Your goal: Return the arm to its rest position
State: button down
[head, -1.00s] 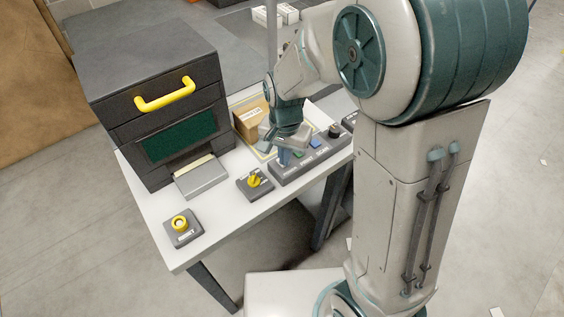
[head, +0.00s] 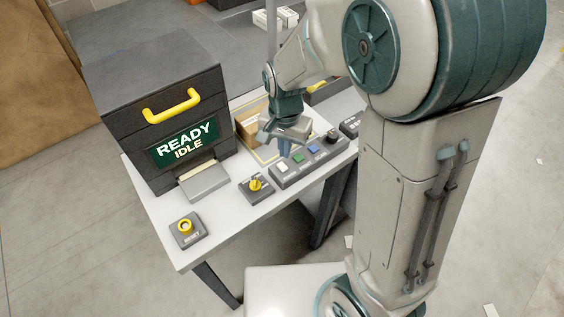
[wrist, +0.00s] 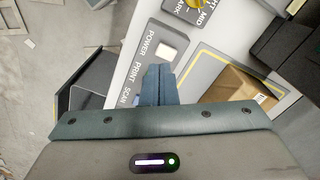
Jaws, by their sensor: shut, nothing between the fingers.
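My gripper (head: 285,150) is shut and empty, above the button panel (head: 292,176) on the white table (head: 215,213). In the wrist view its closed fingers (wrist: 158,84) point at the panel, close to the white button (wrist: 166,50) beside the word POWER. The fingers hide the buttons by PRINT and SCAN there. In the head view white, green and blue buttons show on the panel, with a black knob at its right end. The dark machine (head: 128,110) with a yellow handle stands at the left; its screen (head: 184,145) reads READY IDLE.
A cardboard box (head: 249,132) lies in a yellow-outlined area behind my gripper. A yellow rotary switch (head: 256,185) and a RESET button box (head: 186,229) stand along the front of the table. A grey tray (head: 206,184) juts from the machine. The floor at the left is clear.

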jog(key=shift+r+p, duration=0.3)
jog(key=shift+r, duration=0.35)
jog(key=s+d+r+n+t, duration=0.3)
jog(key=s+d+r+n, duration=0.2)
jog(key=s+d+r, duration=0.6)
jog(key=shift+s+d+r, duration=0.25)
jog(key=shift+s+d, duration=0.2)
jog(key=shift+s, duration=0.45)
